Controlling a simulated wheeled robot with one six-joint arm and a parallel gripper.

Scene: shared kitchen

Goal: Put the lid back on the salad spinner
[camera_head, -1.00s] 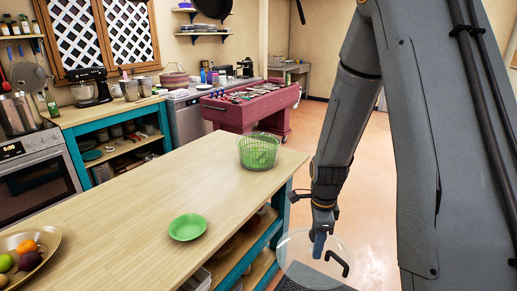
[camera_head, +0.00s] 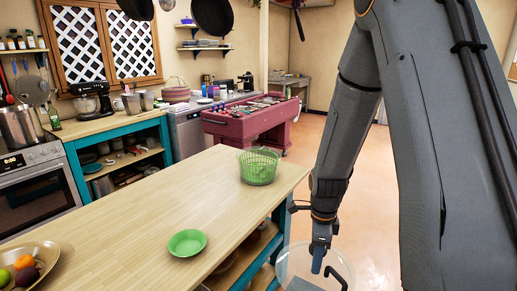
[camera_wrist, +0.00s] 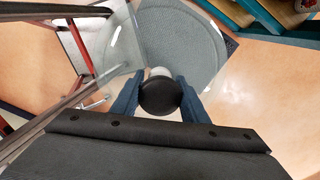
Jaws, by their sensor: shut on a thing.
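The salad spinner (camera_head: 258,168), a clear bowl with a green basket, stands open on top near the far right corner of the wooden island. My gripper (camera_head: 318,264) hangs beyond the island's right side, lower in the picture than the spinner. It is shut on the clear round lid (camera_head: 293,266), which is apart from the bowl. In the wrist view, the blue fingers (camera_wrist: 160,95) stand on both sides of the lid's round black knob (camera_wrist: 160,98). The lid's black handle (camera_head: 338,277) also shows in the head view. The lid's lower edge is cut off there.
The wooden island (camera_head: 120,225) bears a green bowl (camera_head: 187,243) and a gold fruit dish (camera_head: 40,262) at its near left. Much of its top is clear. A red foosball table (camera_head: 250,122) stands behind. Floor is open to the right.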

